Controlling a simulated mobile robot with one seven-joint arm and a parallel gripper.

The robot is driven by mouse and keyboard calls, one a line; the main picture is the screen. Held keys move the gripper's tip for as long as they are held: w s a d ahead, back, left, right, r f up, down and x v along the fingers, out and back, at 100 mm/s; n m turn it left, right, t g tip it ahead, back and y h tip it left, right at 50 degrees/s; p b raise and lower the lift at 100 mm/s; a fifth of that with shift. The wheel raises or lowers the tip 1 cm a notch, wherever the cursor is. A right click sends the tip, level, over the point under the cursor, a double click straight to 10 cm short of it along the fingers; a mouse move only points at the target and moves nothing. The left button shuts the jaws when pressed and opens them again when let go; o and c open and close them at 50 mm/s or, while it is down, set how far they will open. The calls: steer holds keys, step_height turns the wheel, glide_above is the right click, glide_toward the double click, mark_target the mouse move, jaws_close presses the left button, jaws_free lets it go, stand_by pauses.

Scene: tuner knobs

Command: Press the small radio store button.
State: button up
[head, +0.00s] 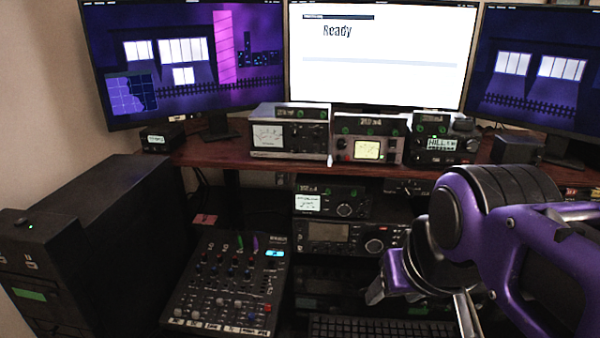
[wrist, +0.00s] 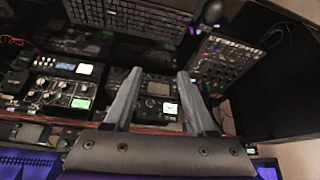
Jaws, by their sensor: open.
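Several radio units stand on and under the desk shelf, and I cannot make out which small button is the store button. On the shelf are a silver meter unit (head: 289,133), a unit with a yellow lit dial (head: 367,141) and a unit with a green display (head: 444,141). Below are a small meter unit (head: 331,198) and a wider radio with a large knob (head: 347,240). My gripper (wrist: 160,74) is open and empty, with a dark unit with lit displays (wrist: 158,96) beyond and between its fingers in the wrist view. In the head view my arm is at the right.
A mixer (head: 226,283) with many knobs sits low at the centre left, beside a black tower (head: 90,235). A keyboard (head: 380,328) lies at the bottom. Three monitors stand behind; the middle one (head: 378,60) reads "Ready".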

jaws_close()
stand_by(1.4)
